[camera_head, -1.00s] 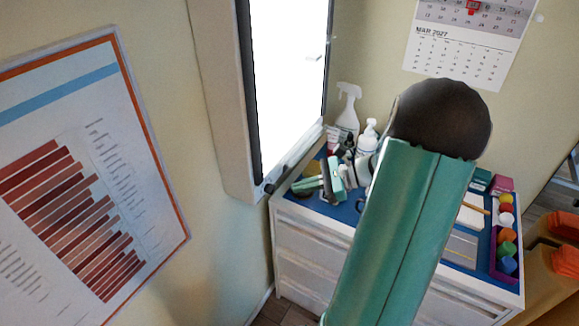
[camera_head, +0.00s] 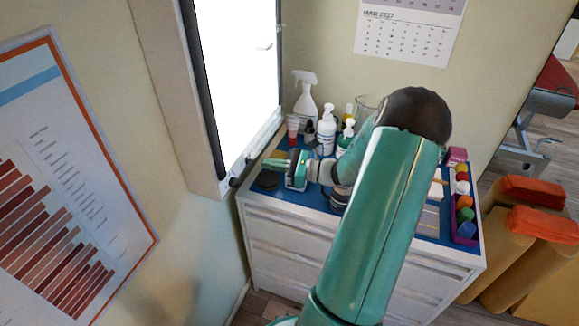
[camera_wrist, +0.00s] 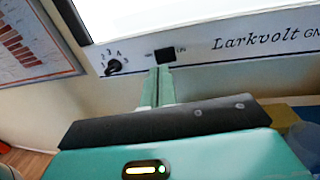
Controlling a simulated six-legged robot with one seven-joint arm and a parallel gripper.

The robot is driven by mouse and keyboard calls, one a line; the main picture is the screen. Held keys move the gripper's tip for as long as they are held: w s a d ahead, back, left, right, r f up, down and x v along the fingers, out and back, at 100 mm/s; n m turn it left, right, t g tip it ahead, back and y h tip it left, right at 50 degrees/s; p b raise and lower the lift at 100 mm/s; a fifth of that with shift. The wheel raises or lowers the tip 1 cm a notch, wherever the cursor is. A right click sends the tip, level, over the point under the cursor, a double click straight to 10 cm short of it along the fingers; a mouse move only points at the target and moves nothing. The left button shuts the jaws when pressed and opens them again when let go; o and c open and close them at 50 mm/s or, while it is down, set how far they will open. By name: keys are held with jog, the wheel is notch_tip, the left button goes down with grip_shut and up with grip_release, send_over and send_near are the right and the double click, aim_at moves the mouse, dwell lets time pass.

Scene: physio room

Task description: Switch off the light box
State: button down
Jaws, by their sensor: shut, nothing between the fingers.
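The light box (camera_head: 235,70) hangs on the wall at upper left in the head view, its panel glowing bright white. In the wrist view its lower frame (camera_wrist: 225,45) carries a black rocker switch (camera_wrist: 165,57) with small lettering on both sides, and a round black knob (camera_wrist: 113,67) with numbers to the left. My gripper (camera_wrist: 160,74) is shut and empty. Its fingertips are just below the switch in the picture; I cannot tell whether they touch it. In the head view my gripper (camera_head: 269,166) is at the box's lower edge, above the cabinet top.
A white drawer cabinet (camera_head: 320,245) with a blue top stands below the box. A spray bottle (camera_head: 306,100), a pump bottle (camera_head: 326,130) and other small items crowd its top near my arm. A framed chart (camera_head: 75,180) hangs at left.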

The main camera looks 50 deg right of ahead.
aim_at(248, 161)
jog(key=shift+x, duration=1.95)
